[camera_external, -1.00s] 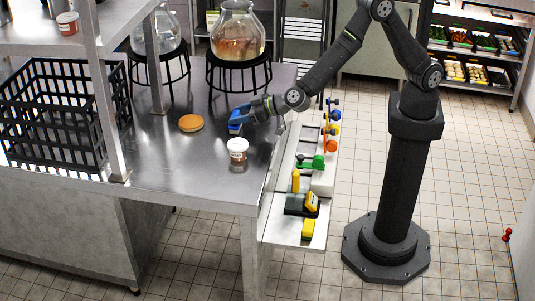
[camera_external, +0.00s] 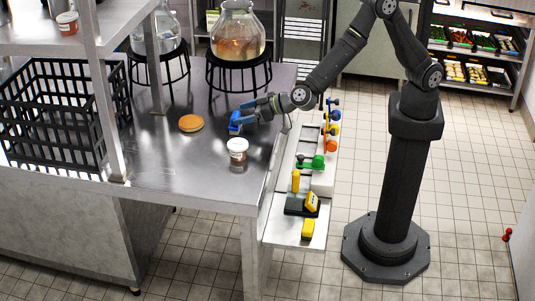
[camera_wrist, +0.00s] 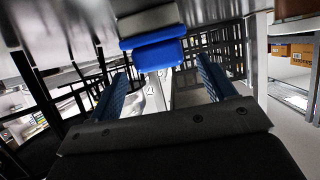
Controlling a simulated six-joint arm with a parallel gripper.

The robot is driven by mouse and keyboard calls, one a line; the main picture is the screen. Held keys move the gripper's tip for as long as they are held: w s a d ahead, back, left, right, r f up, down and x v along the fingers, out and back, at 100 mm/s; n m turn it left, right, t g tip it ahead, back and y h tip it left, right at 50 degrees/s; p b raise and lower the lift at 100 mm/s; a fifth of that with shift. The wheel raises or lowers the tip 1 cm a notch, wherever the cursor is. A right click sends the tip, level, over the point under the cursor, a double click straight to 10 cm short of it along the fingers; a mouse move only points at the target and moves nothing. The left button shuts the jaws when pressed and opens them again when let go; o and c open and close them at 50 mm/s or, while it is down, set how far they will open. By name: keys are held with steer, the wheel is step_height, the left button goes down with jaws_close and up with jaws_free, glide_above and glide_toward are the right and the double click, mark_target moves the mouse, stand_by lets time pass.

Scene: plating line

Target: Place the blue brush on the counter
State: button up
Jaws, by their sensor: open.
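The blue brush (camera_external: 235,122) rests on the steel counter (camera_external: 185,160), between the round orange-brown item and the lidded jar. In the wrist view the blue brush (camera_wrist: 158,54) shows its blue body and a pale grey part, against the counter surface at the top of the picture. My gripper (camera_external: 246,112) is open just to the right of the brush. In the wrist view the two blue fingers of my gripper (camera_wrist: 162,75) are spread apart, with the brush beyond their tips and nothing held between them.
The round orange-brown item (camera_external: 191,123) lies left of the brush. The lidded jar (camera_external: 237,152) stands close in front. Glass flasks on black stands (camera_external: 238,75) are behind. A black crate (camera_external: 60,115) is at left. A side shelf (camera_external: 300,230) holds several colored tools.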

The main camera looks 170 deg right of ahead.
steer(key=v, duration=1)
steer(key=x, duration=1.2)
steer(key=shift+d+r, duration=0.1)
steer(key=shift+r, duration=1)
